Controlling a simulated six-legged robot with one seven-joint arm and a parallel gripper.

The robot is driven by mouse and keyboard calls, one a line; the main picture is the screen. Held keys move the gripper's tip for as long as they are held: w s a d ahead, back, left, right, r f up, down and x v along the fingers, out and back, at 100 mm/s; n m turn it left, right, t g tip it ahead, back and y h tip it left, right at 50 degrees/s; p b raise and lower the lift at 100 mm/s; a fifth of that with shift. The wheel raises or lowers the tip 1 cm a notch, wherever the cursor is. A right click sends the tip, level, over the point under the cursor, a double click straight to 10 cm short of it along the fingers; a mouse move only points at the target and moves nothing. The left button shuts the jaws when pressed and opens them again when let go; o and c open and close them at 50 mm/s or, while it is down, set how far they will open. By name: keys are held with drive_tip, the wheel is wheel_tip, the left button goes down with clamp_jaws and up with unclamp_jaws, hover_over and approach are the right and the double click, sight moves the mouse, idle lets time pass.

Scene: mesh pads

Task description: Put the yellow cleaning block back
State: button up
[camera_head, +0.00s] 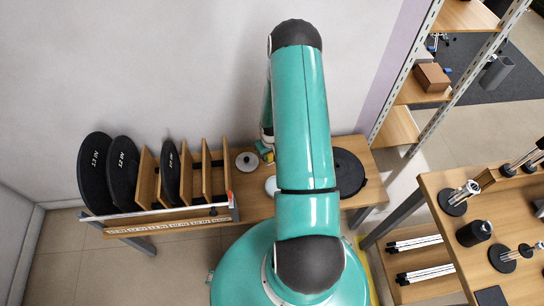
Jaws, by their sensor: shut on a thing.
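The yellow cleaning block (264,148) shows as a small yellow patch just left of my arm, above the back of the wooden bench (251,205). My gripper (268,153) is at this patch, mostly hidden behind my teal arm. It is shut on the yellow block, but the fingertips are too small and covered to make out. I cannot tell whether the block touches the bench.
A wooden rack (206,172) with upright slots holds several black discs on the left. A round white-grey item (247,161) lies beside it. A black round plate (347,172) lies right of my arm. A wooden table (440,230) with metal fixtures stands at the right.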

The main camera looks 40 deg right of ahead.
drive_tip(key=w+d+f, duration=0.1)
drive_tip(key=d+f, duration=0.1)
drive_tip(key=f, duration=0.1)
drive_tip(key=w+d+f, duration=0.1)
drive_tip(key=f, duration=0.1)
drive_tip(key=shift+w+d+f, duration=0.2)
drive_tip(key=shift+w+d, duration=0.15)
drive_tip(key=shift+w+d+f, duration=0.1)
drive_tip(key=shift+d+f, duration=0.1)
drive_tip(key=shift+f, duration=1.55)
drive_tip(key=shift+f, duration=0.1)
drive_tip(key=o, duration=1)
